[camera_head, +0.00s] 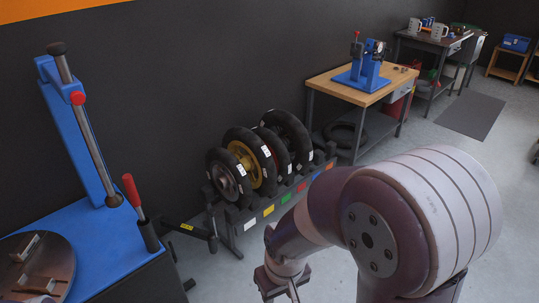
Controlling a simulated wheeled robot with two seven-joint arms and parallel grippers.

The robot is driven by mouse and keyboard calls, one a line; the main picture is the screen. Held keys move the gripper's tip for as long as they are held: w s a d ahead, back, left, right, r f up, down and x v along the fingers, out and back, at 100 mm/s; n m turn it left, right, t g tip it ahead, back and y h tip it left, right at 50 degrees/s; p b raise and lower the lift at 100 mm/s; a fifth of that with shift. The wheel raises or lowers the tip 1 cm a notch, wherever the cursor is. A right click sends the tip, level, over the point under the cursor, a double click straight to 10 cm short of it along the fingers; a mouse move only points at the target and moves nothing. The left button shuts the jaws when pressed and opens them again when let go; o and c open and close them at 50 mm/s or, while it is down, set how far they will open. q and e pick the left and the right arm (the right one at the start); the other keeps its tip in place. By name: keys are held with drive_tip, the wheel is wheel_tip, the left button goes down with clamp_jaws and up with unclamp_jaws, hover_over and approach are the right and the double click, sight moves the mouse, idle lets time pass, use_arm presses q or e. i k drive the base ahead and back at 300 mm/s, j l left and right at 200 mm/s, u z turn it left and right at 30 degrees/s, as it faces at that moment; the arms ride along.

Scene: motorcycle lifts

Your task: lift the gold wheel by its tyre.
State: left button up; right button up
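The gold wheel (246,159) stands upright in a low dark rack (250,213) by the wall, second from the left. It has a gold hub and spokes and a black tyre with small white labels. A wheel with a dull hub (225,182) in front of it hides part of its left side, and other wheels stand close on its right. My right arm comes in from the lower right. Its gripper (283,286) is partly in view at the bottom edge, nearer to me and apart from the wheel. I cannot tell whether it is open. My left gripper is not in view.
A blue tyre machine (110,240) with levers fills the lower left. A wooden-topped workbench (350,86) with a blue device stands right of the rack, a loose tyre (338,135) beneath it. A red wheel (274,150) and a black wheel (290,130) share the rack. Grey floor is open.

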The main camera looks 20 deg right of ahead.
sight(259, 156)
drive_tip(key=i+l+u, duration=0.1)
drive_tip(key=i+l, duration=0.2)
drive_tip(key=i+l+u, duration=0.1)
drive_tip(key=i+l, duration=0.25)
drive_tip(key=i+l+u, duration=0.1)
drive_tip(key=i+l, duration=0.2)
drive_tip(key=i+l+u, duration=0.1)
drive_tip(key=i+l, duration=0.2)
drive_tip(key=l, duration=0.2)
drive_tip(key=i+l+u, duration=0.1)
drive_tip(key=i+l, duration=0.2)
drive_tip(key=i+l+u, duration=0.1)
drive_tip(key=i+l, duration=0.15)
drive_tip(key=l, duration=0.3)
drive_tip(key=i+l+u, duration=0.1)
drive_tip(key=i+l, duration=0.15)
drive_tip(key=l, duration=0.2)
drive_tip(key=i+l+u, duration=0.1)
drive_tip(key=i+l, duration=0.15)
drive_tip(key=l, duration=0.25)
